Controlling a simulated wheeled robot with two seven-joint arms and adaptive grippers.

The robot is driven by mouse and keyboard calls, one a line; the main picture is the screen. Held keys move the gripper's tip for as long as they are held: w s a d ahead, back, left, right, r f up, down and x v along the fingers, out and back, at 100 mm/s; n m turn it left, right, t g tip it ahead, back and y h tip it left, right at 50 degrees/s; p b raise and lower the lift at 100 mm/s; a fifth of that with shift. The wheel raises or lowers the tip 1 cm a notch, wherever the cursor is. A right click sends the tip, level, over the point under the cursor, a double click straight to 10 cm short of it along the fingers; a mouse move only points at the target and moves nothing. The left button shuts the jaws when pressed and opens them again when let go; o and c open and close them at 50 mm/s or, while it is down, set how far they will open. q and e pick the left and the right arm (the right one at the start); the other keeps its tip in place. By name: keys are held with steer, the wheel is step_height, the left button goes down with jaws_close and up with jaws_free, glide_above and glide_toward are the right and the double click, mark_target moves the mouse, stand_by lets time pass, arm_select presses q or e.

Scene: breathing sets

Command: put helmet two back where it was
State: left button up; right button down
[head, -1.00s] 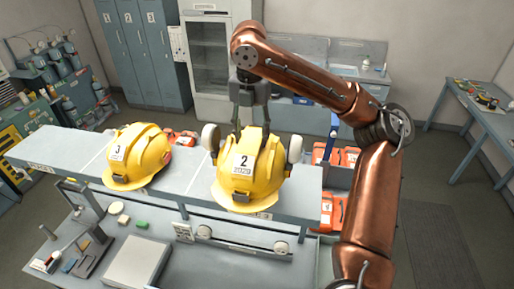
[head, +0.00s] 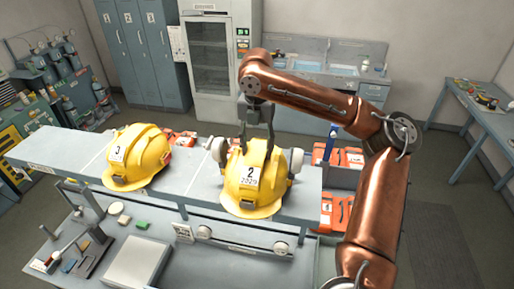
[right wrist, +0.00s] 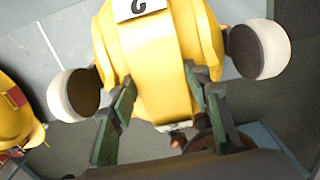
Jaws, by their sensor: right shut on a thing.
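Helmet two (head: 250,190) is yellow, with a white label marked 2 and pale ear cups at its sides. My right gripper (head: 256,145) comes down from above and is shut on its crown. In the right wrist view, the gripper's fingers (right wrist: 160,100) lie on both sides of the helmet's raised ridge (right wrist: 152,60). The helmet is upright at the right part of the long grey shelf (head: 190,180); I cannot tell whether its underside touches the shelf. My left gripper is not in view.
Yellow helmet three (head: 150,165) sits on the shelf to the left, with a clear gap between the helmets. Red-orange cases (head: 348,157) lie behind and right of the shelf. A lower bench with a pale square plate (head: 136,262) stands in front.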

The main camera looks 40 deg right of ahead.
steer(key=c, duration=1)
jaws_free()
steer(key=shift+f, duration=0.1)
steer(key=shift+c, duration=0.2)
step_height(320, 180, up, 12)
